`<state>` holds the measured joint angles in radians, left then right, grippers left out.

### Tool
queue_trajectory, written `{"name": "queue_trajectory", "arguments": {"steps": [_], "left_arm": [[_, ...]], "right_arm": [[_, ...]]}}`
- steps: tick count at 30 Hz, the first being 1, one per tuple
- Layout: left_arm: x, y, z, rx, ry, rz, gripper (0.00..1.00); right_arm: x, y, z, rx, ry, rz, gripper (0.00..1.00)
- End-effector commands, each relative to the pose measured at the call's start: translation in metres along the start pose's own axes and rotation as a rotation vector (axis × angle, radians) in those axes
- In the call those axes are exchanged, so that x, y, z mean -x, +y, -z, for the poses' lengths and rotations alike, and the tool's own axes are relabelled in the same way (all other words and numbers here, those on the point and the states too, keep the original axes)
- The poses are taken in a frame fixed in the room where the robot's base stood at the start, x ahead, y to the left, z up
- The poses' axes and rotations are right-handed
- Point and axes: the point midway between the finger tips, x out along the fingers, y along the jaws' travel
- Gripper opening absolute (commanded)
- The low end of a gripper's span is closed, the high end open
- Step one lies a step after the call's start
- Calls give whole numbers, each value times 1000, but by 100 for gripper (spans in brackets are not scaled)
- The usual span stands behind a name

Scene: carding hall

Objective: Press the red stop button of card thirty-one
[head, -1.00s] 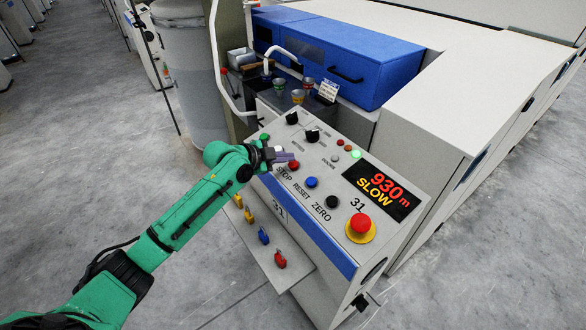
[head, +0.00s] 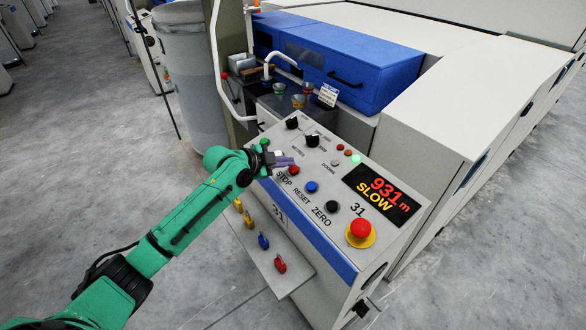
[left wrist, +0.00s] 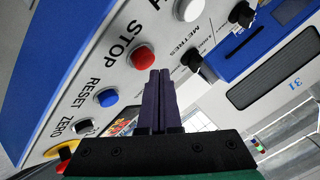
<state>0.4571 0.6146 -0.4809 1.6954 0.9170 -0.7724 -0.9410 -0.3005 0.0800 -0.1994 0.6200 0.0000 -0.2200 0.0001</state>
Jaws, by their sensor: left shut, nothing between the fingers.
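The red stop button (head: 293,170) is on the sloped panel (head: 262,190) marked 31, just above the word STOP. It also shows in the left wrist view (left wrist: 143,58), uncovered. My left gripper (head: 287,160) is shut and empty, its purple fingers (left wrist: 160,85) together. In the head view the fingertips are just above and left of the red button; in the wrist view they point just beside it. I cannot tell whether they touch the panel. The display (head: 382,194) reads 931 m SLOW. My right gripper is not in view.
Blue RESET (head: 312,187) and black ZERO (head: 332,207) buttons follow in the row, then a red mushroom button on yellow (head: 360,232). Black knobs (head: 312,140) sit higher up. A grey bin (head: 190,80) stands behind my arm.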

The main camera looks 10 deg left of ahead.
Motion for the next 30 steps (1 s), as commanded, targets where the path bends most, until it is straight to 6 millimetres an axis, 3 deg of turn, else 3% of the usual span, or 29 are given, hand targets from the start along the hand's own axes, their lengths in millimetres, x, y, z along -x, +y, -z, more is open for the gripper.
{"name": "queue_trajectory", "arguments": {"steps": [30], "left_arm": [[-5,4,-4,0,0,-1,0]], "right_arm": [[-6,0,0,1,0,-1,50]]}}
